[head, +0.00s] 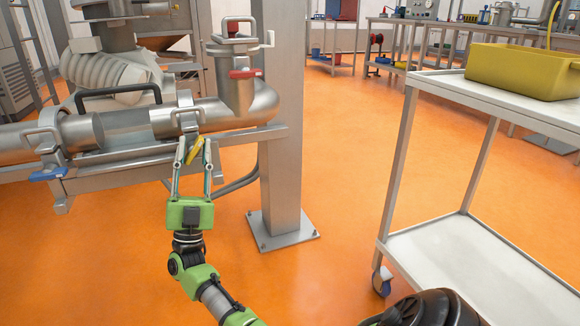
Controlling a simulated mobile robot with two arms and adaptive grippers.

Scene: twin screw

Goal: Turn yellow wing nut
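The yellow wing nut (195,151) hangs under the clamp (180,120) on the horizontal steel pipe, left of centre in the head view. It sits tilted. My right gripper (194,148) reaches up to it from below, its two fingers apart with the wing nut showing between the tips. My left gripper is not in view.
A red wing nut (244,74) is on the upper clamp and a blue one (48,174) on the left clamp. A steel post (282,130) stands right of my gripper. A white cart (500,100) with a yellow bin (520,72) stands at right. Orange floor lies between.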

